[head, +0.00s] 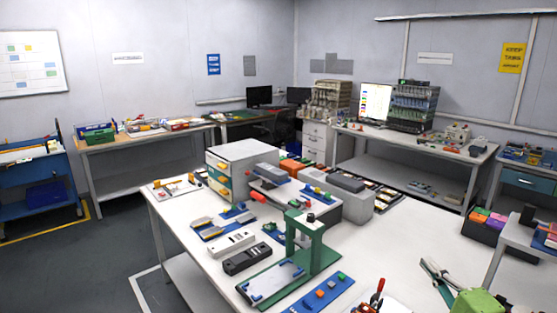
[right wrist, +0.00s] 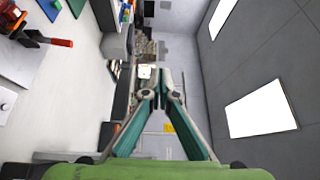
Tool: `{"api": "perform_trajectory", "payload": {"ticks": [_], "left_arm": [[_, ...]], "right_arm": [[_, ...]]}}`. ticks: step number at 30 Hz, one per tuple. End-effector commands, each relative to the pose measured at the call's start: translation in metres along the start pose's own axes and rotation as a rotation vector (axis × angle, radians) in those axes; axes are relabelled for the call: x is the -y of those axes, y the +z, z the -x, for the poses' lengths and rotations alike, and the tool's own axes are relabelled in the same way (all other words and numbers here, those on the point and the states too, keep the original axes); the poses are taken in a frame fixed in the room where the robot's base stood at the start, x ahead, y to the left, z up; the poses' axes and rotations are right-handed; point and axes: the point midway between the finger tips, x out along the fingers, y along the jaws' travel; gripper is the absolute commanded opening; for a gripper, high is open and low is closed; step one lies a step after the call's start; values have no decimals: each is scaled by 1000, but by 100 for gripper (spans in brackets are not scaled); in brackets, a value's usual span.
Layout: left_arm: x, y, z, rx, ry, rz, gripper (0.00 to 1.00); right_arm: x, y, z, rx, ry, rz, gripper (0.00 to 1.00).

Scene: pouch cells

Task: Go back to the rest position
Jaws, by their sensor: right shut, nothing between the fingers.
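My right gripper (head: 426,265) shows at the bottom right of the head view, over the right part of the white workbench (head: 400,225). Its green body (head: 478,303) is cut by the lower edge. The fingers are shut and hold nothing. In the right wrist view the two teal and grey fingers (right wrist: 168,78) point up the picture toward the far room, with the white bench on their left. My left gripper is not in view in the head view.
On the bench stand a green press stand (head: 308,240), a dark grey case (head: 247,260), a blue strip with small blocks (head: 320,295) and a red-handled device (head: 372,300). A bin of coloured blocks (head: 487,222) stands at the right. Bare bench lies left of my right gripper.

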Motion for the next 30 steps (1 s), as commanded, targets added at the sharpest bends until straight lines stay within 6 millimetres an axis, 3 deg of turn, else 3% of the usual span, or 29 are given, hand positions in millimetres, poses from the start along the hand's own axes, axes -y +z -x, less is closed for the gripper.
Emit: {"api": "perform_trajectory", "payload": {"ticks": [11, 19, 23, 30], "left_arm": [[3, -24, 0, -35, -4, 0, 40], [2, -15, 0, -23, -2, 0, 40], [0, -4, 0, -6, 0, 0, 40], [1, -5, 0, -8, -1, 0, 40]], "right_arm": [[-16, 20, 12, -98, -46, -563, 0], [-49, 30, 39, -280, -121, -1285, 0], [-87, 38, 70, -470, -214, -1819, 0], [-170, 77, 160, -1009, -608, -2749, 0]]}}
